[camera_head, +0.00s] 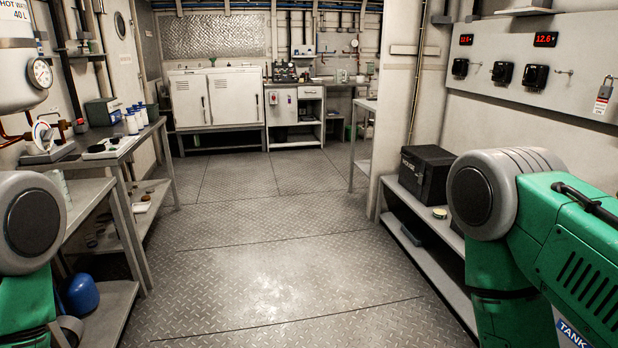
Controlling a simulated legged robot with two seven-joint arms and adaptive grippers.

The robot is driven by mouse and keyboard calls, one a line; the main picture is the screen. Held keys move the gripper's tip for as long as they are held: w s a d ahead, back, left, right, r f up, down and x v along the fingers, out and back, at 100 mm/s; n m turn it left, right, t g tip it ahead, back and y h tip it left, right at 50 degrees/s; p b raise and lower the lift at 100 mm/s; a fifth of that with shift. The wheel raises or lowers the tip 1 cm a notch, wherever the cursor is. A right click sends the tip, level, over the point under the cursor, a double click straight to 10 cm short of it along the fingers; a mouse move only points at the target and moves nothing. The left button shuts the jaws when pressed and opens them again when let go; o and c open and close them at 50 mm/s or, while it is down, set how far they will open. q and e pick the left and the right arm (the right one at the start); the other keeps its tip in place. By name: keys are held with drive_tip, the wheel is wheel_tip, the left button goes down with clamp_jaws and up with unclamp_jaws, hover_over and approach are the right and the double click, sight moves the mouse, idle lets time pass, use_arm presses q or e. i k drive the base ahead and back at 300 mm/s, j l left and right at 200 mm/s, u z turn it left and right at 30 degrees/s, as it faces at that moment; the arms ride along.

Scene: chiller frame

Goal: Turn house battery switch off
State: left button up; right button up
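A pale panel (491,54) on the right wall carries several black rotary switches. One switch (460,67) is at the left, one (502,72) is in the middle and one (535,76) is at the right. Their labels are too small to read, so I cannot tell which is the house battery switch, nor their settings. Two red displays sit above them; the right display (546,40) seems to read 12.6. A padlock with a tag (603,96) hangs at the panel's right. My green arms show at both lower sides, but neither gripper is in view.
A shelf unit below the panel holds a black box (427,172) and a small tin (439,213). A workbench (109,152) runs along the left under a water heater (20,62). White cabinets (217,98) stand at the back. The metal floor (270,240) between is clear.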

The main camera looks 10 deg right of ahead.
sight(456, 66)
drive_tip(key=i+z, duration=0.1)
drive_tip(key=i, duration=0.55)
drive_tip(key=i+j+z, duration=0.1)
drive_tip(key=i, duration=0.6)
drive_tip(key=i+j+z, duration=0.1)
drive_tip(key=i, duration=0.55)
drive_tip(key=i+l+z, duration=0.1)
drive_tip(key=i+z, duration=0.3)
drive_tip(key=i, duration=0.25)
drive_tip(key=i+z, duration=0.35)
drive_tip(key=i, duration=0.3)
drive_tip(key=i+j+z, duration=0.4)
drive_tip(key=i, duration=0.25)
